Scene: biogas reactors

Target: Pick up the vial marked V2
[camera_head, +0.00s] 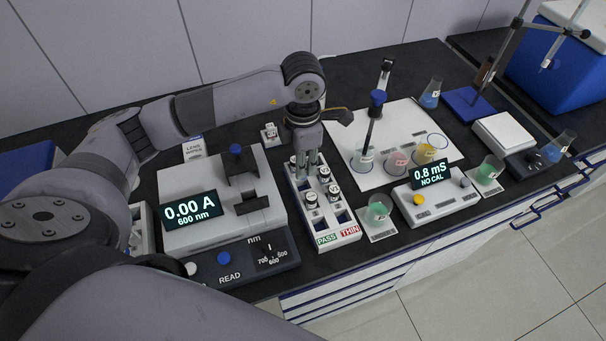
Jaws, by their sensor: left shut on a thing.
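A white vial rack (322,240) stands in the middle of the bench, with PASS and THIN labels at its near end. Several dark-capped vials stand in it, including one nearer vial (311,201), one to its right (333,193) and one farther back (324,175). My left gripper (307,168) points down over the far part of the rack, shut on a vial that its fingers mostly hide. I cannot read the mark on that vial or tell whether it is clear of its slot. My right gripper is not in view.
A photometer (225,190) reading 0.00 A is left of the rack. Right of it are a beaker of green liquid (377,212), a white mat (398,125) with several beakers and a probe, and a conductivity meter (440,203). Free bench is narrow near the rack.

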